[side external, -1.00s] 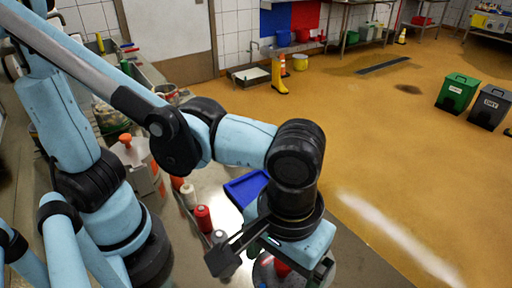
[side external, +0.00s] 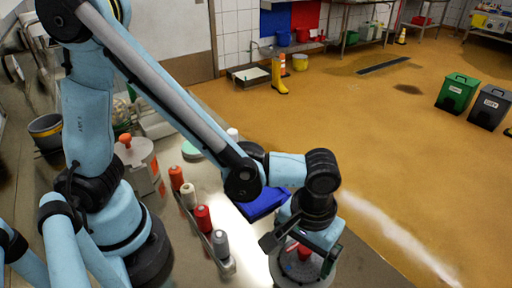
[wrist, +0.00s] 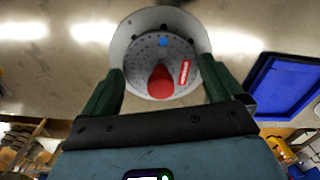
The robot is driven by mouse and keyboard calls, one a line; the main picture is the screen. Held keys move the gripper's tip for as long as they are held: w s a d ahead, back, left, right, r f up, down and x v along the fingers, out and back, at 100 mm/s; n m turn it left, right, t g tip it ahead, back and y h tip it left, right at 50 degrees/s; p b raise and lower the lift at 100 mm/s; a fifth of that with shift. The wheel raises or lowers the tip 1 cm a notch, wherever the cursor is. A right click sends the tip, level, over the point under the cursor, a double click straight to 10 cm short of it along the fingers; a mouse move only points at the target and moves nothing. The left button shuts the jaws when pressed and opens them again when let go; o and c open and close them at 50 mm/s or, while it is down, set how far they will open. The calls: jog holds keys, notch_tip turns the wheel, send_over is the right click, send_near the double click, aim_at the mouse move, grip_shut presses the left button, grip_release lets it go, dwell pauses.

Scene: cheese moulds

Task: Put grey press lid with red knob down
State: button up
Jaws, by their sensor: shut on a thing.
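The grey press lid (wrist: 150,50) is a round perforated disc with a red knob (wrist: 161,83), a red label and a blue dot. A paler grey flared rim (wrist: 125,38) surrounds it in the wrist view.
A blue tray (side external: 262,205) lies behind my gripper, and also shows at right in the wrist view (wrist: 290,85). A row of red, white and grey spools (side external: 203,218) stands to the left. A grey container with an orange knob (side external: 138,160) stands farther left.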

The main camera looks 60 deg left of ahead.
aim_at(304, 248)
jog(key=shift+f, duration=0.25)
jog(key=o, duration=0.9)
notch_tip(304, 248, up, 12)
jog(key=a+m+t, duration=0.1)
jog(key=a+t, duration=0.1)
jog(key=a, duration=0.5)
jog(key=w+a+m+t, duration=0.1)
jog(key=a+t, duration=0.1)
jog(key=a, duration=0.5)
jog(key=w+a+m+t, duration=0.1)
jog(key=a+t, duration=0.2)
jog(key=a, duration=0.4)
jog(key=shift+w+a+r, duration=0.1)
jog(key=shift+w+r, duration=0.05)
jog(key=shift+r, duration=0.1)
